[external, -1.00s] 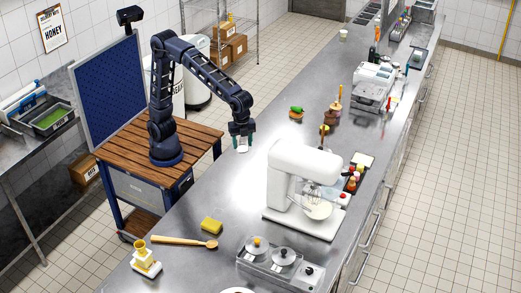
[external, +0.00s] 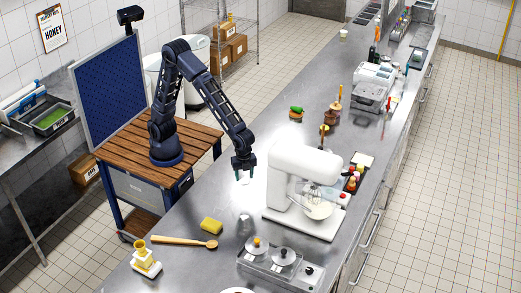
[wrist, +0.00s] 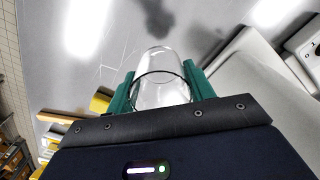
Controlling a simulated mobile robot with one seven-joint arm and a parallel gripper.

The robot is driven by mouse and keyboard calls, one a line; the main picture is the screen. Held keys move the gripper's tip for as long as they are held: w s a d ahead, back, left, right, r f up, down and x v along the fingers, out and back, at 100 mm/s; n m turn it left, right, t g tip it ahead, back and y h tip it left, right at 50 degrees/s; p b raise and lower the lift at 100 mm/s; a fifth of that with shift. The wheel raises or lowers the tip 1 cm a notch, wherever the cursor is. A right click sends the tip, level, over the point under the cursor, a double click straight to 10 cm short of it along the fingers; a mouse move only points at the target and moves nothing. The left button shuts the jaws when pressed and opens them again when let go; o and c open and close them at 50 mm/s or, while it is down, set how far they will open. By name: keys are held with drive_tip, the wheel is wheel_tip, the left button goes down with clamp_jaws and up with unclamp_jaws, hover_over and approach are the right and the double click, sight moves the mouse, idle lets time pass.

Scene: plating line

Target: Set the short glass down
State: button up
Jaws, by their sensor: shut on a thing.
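The short glass (wrist: 162,92) is clear and sits between the two green fingers of my gripper (wrist: 160,95) in the wrist view. My gripper is shut on it. In the external view my gripper (external: 243,166) points down over the steel counter, left of the white mixer, and the glass (external: 243,178) shows faintly just below the fingers. The glass appears to be held above the counter (external: 222,192); the exact gap beneath it is hard to tell.
The white stand mixer (external: 300,180) stands close to the right of my gripper. The counter beneath and left of my gripper is clear.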

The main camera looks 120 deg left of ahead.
wheel_tip(320, 180, down, 11)
drive_tip(key=shift+r, duration=0.1)
idle(0.5)
drive_tip(key=o, duration=1.1)
drive_tip(key=shift+c, duration=0.2)
